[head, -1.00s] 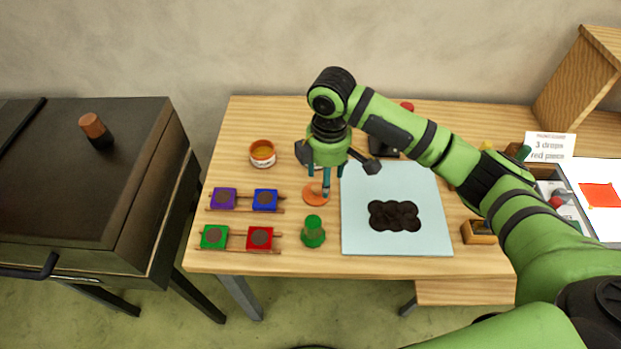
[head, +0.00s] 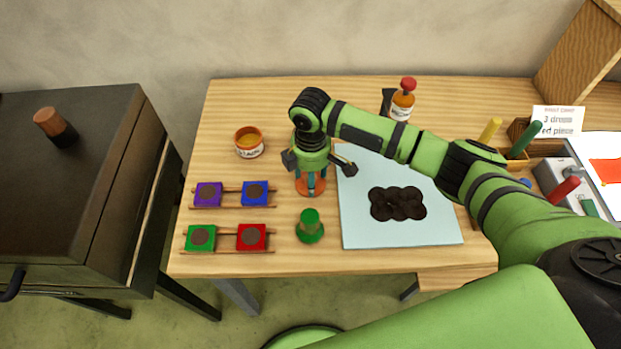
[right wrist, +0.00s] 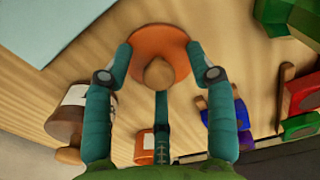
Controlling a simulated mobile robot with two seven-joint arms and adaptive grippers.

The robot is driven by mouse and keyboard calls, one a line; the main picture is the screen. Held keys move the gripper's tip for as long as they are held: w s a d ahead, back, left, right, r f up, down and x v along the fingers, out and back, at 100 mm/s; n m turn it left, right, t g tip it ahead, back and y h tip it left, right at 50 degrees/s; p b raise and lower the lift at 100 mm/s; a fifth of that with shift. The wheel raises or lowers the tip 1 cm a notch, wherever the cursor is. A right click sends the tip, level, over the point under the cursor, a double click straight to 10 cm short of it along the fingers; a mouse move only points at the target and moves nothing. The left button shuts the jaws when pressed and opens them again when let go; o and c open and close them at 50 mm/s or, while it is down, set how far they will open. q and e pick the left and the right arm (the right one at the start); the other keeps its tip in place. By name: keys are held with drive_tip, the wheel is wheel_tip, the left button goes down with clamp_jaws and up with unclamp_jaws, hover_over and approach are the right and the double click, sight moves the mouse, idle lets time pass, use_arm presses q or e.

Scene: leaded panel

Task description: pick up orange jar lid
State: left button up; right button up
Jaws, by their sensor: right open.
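The orange jar lid (head: 303,187) lies on the wooden table, mostly hidden under my right gripper in the head view. In the right wrist view the lid (right wrist: 168,42) is a round orange disc with a paler knob in its middle. My right gripper (head: 311,186) points down over it with its fingers open. In the right wrist view the fingertips of the gripper (right wrist: 163,62) stand on either side of the knob, at the lid's edges; I cannot tell whether they touch it. My left gripper is not in view.
An open orange jar (head: 249,143) stands behind left. Coloured squares on wooden rails (head: 228,238) lie left. A green stopper-like piece (head: 310,228) stands in front of the lid. A pale blue mat (head: 440,225) with a dark shape lies right. A bottle (head: 402,101) stands behind.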

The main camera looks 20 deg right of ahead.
drive_tip(key=shift+f, duration=0.2)
drive_tip(key=shift+c, duration=0.4)
clamp_jaws()
drive_tip(key=shift+o, duration=0.4)
unclamp_jaws()
